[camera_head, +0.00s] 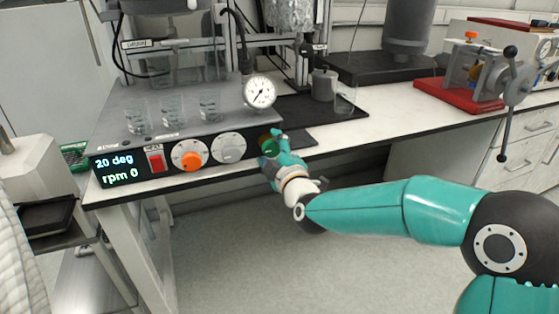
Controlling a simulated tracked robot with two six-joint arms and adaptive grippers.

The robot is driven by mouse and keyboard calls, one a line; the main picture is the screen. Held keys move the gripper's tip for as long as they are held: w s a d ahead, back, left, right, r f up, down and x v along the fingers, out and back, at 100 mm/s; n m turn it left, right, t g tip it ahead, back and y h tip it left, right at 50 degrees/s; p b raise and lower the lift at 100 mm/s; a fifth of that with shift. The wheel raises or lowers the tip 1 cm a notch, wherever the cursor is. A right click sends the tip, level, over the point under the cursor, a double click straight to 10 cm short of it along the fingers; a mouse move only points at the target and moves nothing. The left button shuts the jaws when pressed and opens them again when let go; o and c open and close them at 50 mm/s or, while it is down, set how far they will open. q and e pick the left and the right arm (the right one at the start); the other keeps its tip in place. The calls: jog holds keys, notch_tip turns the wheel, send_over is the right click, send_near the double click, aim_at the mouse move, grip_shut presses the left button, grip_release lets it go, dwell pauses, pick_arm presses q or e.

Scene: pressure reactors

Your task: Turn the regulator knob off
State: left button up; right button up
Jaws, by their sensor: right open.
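The grey control unit (118,150) stands at the left end of the bench. Its front has an orange-centred knob (190,157), a grey knob (229,147), and a small dark green round knob (268,147) at the right. I cannot tell from the labels which is the regulator knob. My right gripper (273,146) is open at the green knob, its fingers partly covering it; contact is unclear. The display (116,168) reads "20 deg" and "rpm 0". A red switch (155,161) sits beside it. My left gripper is not in view.
A pressure gauge (259,92) and several glass beakers (172,111) stand on top of the unit. The white bench (388,117) is clear toward the right, up to a red-based device (458,96) with a long lever. Open floor lies in front.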

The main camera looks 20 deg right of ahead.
jog(key=s, duration=1.1)
jog(key=shift+s+d, duration=0.2)
jog(key=shift+s, duration=0.15)
jog(key=s+m, duration=0.5)
jog(key=m, duration=0.7)
jog(key=w+p, duration=0.6)
jog(key=w, duration=1)
jog(key=shift+w+a+r, duration=0.1)
jog(key=shift+w+a, duration=0.05)
jog(key=shift+w, duration=0.2)
